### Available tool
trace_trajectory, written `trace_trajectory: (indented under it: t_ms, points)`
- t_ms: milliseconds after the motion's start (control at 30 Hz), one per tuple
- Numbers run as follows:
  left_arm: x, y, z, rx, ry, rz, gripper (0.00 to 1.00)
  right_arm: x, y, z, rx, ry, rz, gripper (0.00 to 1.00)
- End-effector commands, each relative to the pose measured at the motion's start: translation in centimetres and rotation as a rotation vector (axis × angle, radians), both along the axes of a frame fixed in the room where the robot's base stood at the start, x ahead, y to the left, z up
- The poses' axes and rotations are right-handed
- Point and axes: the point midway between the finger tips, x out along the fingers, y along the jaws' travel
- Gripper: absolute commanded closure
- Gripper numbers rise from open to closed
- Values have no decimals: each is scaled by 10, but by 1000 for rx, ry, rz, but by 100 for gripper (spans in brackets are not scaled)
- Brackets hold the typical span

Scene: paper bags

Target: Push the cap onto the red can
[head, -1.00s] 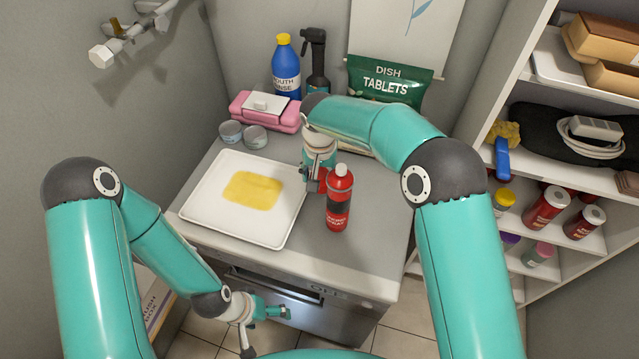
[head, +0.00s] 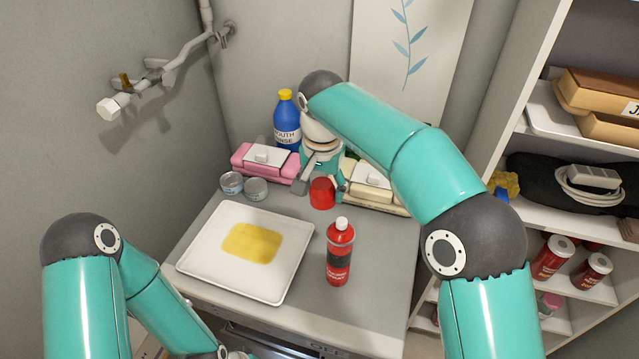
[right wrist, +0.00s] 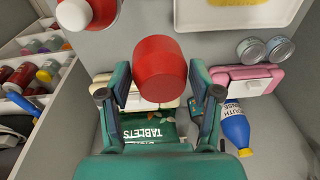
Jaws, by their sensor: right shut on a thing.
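The red can (head: 339,262) stands upright on the counter beside the tray, its white nozzle bare on top. In the right wrist view the can (right wrist: 96,12) is at the top left, partly cut off. My right gripper (head: 322,186) is shut on the red cap (head: 322,195), behind the can and apart from it. In the right wrist view the cap (right wrist: 160,68) sits between the two fingers, clear of the can. My left arm is at the lower left of the head view; its gripper is below the frame.
A white tray (head: 214,268) with a yellow patch (head: 252,243) lies left of the can. Two small tins (head: 232,183), a pink box (head: 258,160), a cream box (head: 371,185) and a blue bottle (head: 287,128) stand at the back. Shelves (head: 545,125) are at the right.

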Motion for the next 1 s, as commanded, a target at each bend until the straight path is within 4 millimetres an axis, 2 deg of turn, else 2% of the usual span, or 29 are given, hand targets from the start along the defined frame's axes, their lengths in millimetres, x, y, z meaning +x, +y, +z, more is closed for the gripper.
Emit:
trace_trajectory:
  t_ms: [200, 333, 500, 667, 1000]
  points:
    - [0, 0, -14, 0, 0, 0, 12, -42, -19, 37, 29, -22, -239, 64]
    - [0, 0, -21, 0, 0, 0, 12, -63, -29, 62, 43, -30, -275, 64]
    - [0, 0, -27, 0, 0, 0, 12, -75, -36, 86, 56, -35, -267, 64]
    - [0, 0, -32, 0, 0, 0, 12, -77, -36, 87, 65, -37, -263, 64]
    - [0, 0, -58, 0, 0, 0, 12, -77, -36, 62, 65, -38, -263, 64]
